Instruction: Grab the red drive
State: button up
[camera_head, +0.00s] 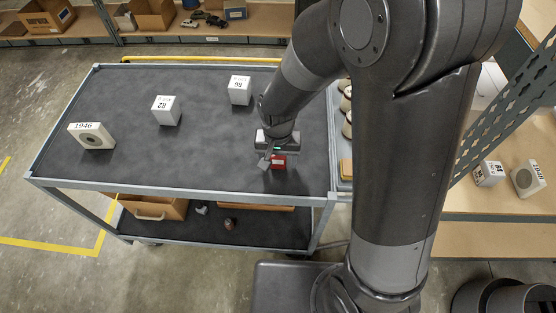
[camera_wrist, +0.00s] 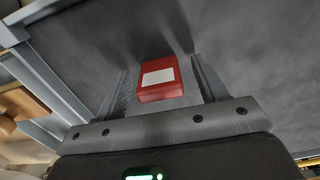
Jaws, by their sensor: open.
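The red drive (camera_head: 279,162) is a small red block with a white label, on the dark top of the cart (camera_head: 200,175) near its front right. In the wrist view the red drive (camera_wrist: 160,80) lies between the two fingers, with its white label facing the camera. My gripper (camera_head: 271,160) is open and low over the cart top at the drive. In the wrist view my gripper (camera_wrist: 163,75) has one finger on each side of the drive, with visible gaps. The head view partly hides the drive behind the gripper.
White blocks marked R2 (camera_head: 166,111) and R6 (camera_head: 240,90), and a pale 1946 block (camera_head: 92,136), stand on the cart's left and back. Round jars (camera_head: 346,105) stand at its right edge. The lower shelf holds a cardboard box (camera_head: 153,208). The cart's front middle is clear.

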jog(key=shift+f, duration=0.1)
jog(key=c, duration=1.1)
jog(key=shift+o, duration=0.2)
